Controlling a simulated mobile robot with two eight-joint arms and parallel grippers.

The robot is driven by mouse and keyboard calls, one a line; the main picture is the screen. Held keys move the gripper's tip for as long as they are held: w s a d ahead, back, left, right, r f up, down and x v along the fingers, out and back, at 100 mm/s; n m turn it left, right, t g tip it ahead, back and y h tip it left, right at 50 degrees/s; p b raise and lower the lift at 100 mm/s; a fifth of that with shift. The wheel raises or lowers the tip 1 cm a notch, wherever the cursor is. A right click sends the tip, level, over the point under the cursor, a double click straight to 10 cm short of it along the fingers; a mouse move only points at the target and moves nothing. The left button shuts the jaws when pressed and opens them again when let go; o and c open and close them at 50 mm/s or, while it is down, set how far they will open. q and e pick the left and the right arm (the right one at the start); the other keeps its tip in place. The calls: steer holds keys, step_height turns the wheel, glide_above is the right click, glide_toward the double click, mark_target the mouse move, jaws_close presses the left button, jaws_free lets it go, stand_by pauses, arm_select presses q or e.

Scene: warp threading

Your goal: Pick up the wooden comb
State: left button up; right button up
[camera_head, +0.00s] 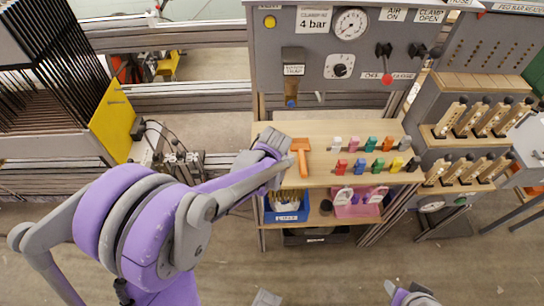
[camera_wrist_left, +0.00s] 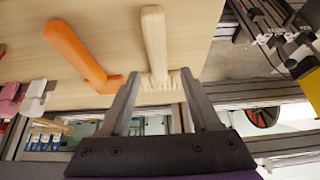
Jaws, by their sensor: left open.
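The wooden comb (camera_wrist_left: 155,45) lies on the pale wooden bench top in the left wrist view, a light wood handle with a wider toothed end. My left gripper (camera_wrist_left: 158,88) is open, with its two grey fingers on either side of the toothed end. I cannot tell whether they touch it. In the head view my left gripper (camera_head: 273,142) is over the left end of the bench and the comb is hidden there.
An orange tool (camera_head: 301,155) lies close beside the comb; it also shows in the left wrist view (camera_wrist_left: 80,55). Several coloured pegs (camera_head: 371,144) stand farther right. A blue bin (camera_head: 287,215) and a pink bin (camera_head: 357,210) sit below. The grey gauge panel (camera_head: 350,75) rises behind.

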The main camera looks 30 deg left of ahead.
arm_select(q)
steer(key=x, duration=0.2)
steer(key=shift+w+a+f, duration=0.1)
steer(key=shift+w+f, duration=0.15)
steer(key=shift+f, duration=0.05)
steer(key=shift+f+b, duration=0.15)
steer(key=shift+b, duration=0.15)
jaws_close()
